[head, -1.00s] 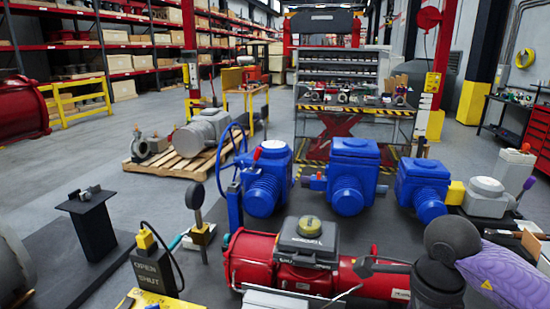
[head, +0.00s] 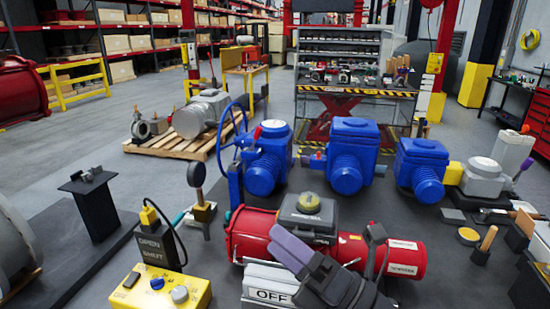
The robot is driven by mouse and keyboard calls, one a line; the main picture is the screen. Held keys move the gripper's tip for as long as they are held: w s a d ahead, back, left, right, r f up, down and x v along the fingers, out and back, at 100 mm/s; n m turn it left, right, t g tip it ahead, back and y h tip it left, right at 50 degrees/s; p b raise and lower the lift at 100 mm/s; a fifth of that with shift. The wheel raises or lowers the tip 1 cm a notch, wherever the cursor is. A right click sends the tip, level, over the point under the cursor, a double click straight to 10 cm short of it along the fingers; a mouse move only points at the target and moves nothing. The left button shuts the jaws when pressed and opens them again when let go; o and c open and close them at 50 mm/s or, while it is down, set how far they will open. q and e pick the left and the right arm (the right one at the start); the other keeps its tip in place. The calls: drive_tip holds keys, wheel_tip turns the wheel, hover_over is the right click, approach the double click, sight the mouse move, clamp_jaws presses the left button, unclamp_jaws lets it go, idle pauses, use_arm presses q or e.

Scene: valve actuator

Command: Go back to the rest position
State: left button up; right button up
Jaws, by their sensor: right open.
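My right gripper (head: 326,238) is in the lower middle of the head view. It is dark grey with a purple part, its fingers spread apart with nothing seen between them. It overlaps the front of the red valve actuator (head: 252,237), which has a grey-black housing with a yellowish indicator (head: 309,202) on top. I cannot tell whether the gripper touches the actuator. My left gripper is not in view.
A yellow control box (head: 160,292) and a dark OPEN/SHUT box (head: 157,247) stand at lower left. Several blue actuators (head: 349,160) line the back of the dark mat. A pallet (head: 190,145) stands behind them. Small tools and blocks (head: 487,240) lie at right. Grey floor (head: 75,150) is clear at left.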

drive_tip(key=w+d+f+m+t+h, duration=0.1)
drive_tip(key=d+f+m+t+h, duration=0.3)
drive_tip(key=m+h, duration=0.55)
drive_tip(key=w+d+f+m+t+h, duration=0.15)
drive_tip(key=d+f+m+h, duration=0.4)
drive_tip(key=m, duration=0.75)
drive_tip(key=s+d+f+m+g+h, duration=0.5)
drive_tip(key=s+f+m+g, duration=0.15)
drive_tip(key=f, duration=0.25)
drive_tip(key=s+a+f+m+g+y, duration=0.1)
drive_tip(key=s+f+m+g, duration=0.3)
drive_tip(key=s+f+g, duration=0.7)
drive_tip(key=s+f+t+b, duration=0.1)
drive_tip(key=s+f+b, duration=0.25)
drive_tip(key=f, duration=0.85)
drive_tip(key=s+f+t+b, duration=0.15)
drive_tip(key=f+b, duration=0.35)
drive_tip(key=f, duration=0.8)
drive_tip(key=s+d+f+g+b, duration=0.1)
drive_tip(key=s+f+b, duration=0.1)
drive_tip(key=s+f, duration=0.4)
drive_tip(key=s+d+f+n+g+b, duration=0.1)
drive_tip(key=s+d+f+b, duration=0.1)
drive_tip(key=s+f, duration=0.5)
drive_tip(key=shift+f+b, duration=0.6)
